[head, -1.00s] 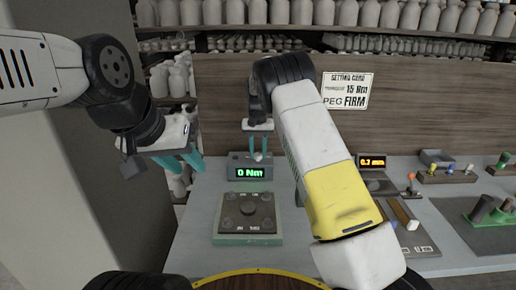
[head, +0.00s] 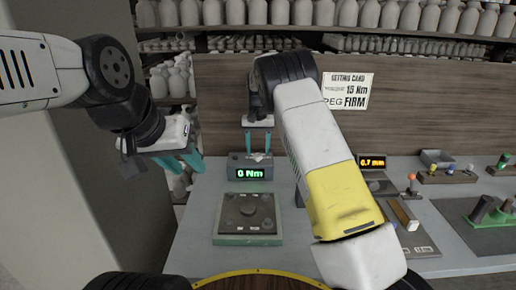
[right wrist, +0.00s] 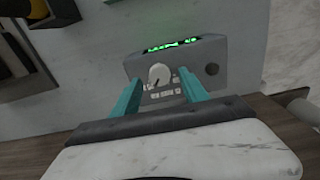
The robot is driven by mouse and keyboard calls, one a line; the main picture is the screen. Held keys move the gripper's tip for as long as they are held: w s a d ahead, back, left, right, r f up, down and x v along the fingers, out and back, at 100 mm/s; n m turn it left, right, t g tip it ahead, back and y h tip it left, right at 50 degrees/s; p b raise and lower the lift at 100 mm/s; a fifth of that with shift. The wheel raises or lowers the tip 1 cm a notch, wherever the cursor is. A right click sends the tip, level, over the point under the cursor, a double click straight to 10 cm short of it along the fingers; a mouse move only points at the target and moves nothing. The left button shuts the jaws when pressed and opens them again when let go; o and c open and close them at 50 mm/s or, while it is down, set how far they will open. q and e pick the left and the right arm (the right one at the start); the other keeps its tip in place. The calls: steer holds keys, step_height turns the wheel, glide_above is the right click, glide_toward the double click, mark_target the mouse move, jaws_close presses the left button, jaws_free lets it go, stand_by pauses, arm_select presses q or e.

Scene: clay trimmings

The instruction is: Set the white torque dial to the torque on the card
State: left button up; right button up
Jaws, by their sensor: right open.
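The white torque dial (right wrist: 159,76) sits on a grey box (right wrist: 205,60); the dial also shows small in the head view (head: 258,157). The box's green display (head: 250,173) reads 0 Nm. The setting card (head: 347,90) on the back panel reads torque 15 Nm, peg FIRM. My right gripper (head: 258,146) is open over the box. In the right wrist view its teal fingers (right wrist: 160,74) stand on either side of the dial, with gaps showing; contact is not visible. My left gripper (head: 184,162) is open and empty, left of the box.
A dark plate with a round knob on a green base (head: 248,240) lies in front of the box. At right are an orange display (head: 372,162), a grey tray (head: 437,158), coloured pegs and a dark mat. My right arm hides part of the bench.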

mark_target(259, 155)
step_height(259, 155, up, 6)
steer(key=shift+r, duration=0.15)
stand_by(0.3)
steer(key=shift+d+r, duration=0.2)
steer(key=shift+r, duration=0.1)
steer(key=s+d+r+t+y, duration=0.1)
steer(key=s+d+r+t, duration=0.1)
steer(key=s+d+r, duration=0.55)
steer(key=s+d+r+t+y, duration=0.15)
steer(key=s+d+r, duration=0.25)
steer(key=s+r, duration=0.55)
steer(key=s+d+f+t, duration=0.1)
steer(key=s+f, duration=0.1)
steer(key=s, duration=0.9)
steer(key=s+d+f+t, duration=0.1)
steer(key=s+f, duration=0.2)
steer(key=s, duration=0.8)
steer(key=shift+s+d+n+t, duration=0.15)
steer(key=shift+d+n+t, duration=0.05)
steer(key=shift+n+t, duration=0.2)
